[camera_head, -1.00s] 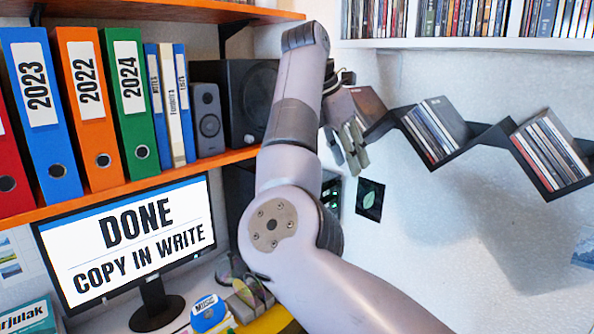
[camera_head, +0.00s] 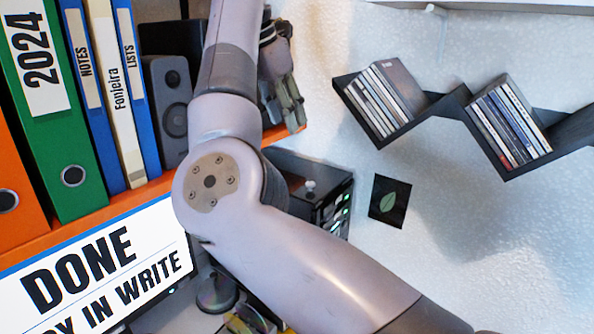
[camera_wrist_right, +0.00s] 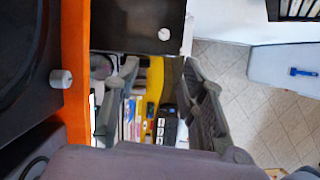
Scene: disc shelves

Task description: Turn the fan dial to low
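A small light-grey knob (camera_head: 310,185) stands on top of a black box (camera_head: 300,166) with green lights, below the shelf end. The knob also shows at the top of the right wrist view (camera_wrist_right: 164,34). I see no fan label, and the knob's setting is too small to read. My right gripper (camera_head: 288,112) is above and slightly left of the knob in the head view, apart from it. In the wrist view its two fingers (camera_wrist_right: 160,72) are spread with nothing between them. My left gripper is not in view.
A second grey knob (camera_wrist_right: 61,78) sits on a dark unit beside the orange shelf (camera_wrist_right: 76,50). A grey speaker (camera_head: 168,100) and binders (camera_head: 55,110) fill the shelf. Disc racks (camera_head: 385,100) hang on the right wall. A monitor (camera_head: 95,280) stands lower left.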

